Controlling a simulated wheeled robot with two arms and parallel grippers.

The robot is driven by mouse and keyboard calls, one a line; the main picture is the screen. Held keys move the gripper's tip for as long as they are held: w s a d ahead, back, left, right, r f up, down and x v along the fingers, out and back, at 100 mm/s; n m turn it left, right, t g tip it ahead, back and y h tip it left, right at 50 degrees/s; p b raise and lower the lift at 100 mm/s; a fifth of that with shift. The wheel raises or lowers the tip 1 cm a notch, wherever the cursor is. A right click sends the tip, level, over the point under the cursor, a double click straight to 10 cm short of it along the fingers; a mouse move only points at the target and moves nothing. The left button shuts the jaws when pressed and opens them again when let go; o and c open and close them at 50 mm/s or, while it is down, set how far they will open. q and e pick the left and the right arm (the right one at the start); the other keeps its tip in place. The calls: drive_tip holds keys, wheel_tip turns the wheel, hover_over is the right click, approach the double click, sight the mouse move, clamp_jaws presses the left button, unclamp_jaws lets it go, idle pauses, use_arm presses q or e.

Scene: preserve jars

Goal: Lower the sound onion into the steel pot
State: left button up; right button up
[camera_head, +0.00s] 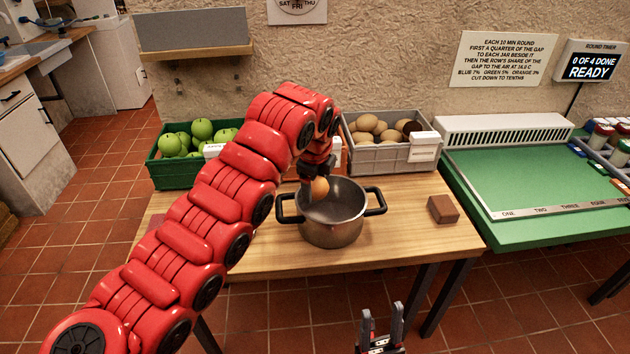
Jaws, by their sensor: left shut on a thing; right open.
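The steel pot (333,235) stands on the wooden table, with a dark handle on each side. My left gripper (314,184) points down over the left part of the pot's mouth. It is shut on a brown onion (320,187), which shows at or just inside the rim. I cannot tell whether the onion touches the pot's inside. Part of the onion is hidden by the gripper. My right gripper (382,325) is open and empty, low in the picture in front of the table.
Behind the pot stand a green crate (168,176) of green apples and a grey crate (392,158) of brown onions. A brown block (442,209) lies right of the pot on the wooden table (415,240). A green table (520,185) stands at the right.

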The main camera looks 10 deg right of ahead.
sight(316, 196)
use_arm(q)
drive_tip(key=shift+d+f+b, duration=0.1)
drive_tip(key=shift+f+b, duration=1.1)
drive_tip(key=shift+f, duration=0.8)
drive_tip(key=shift+f+b, duration=0.55)
drive_tip(key=shift+f, duration=0.4)
drive_tip(key=shift+s, duration=0.2)
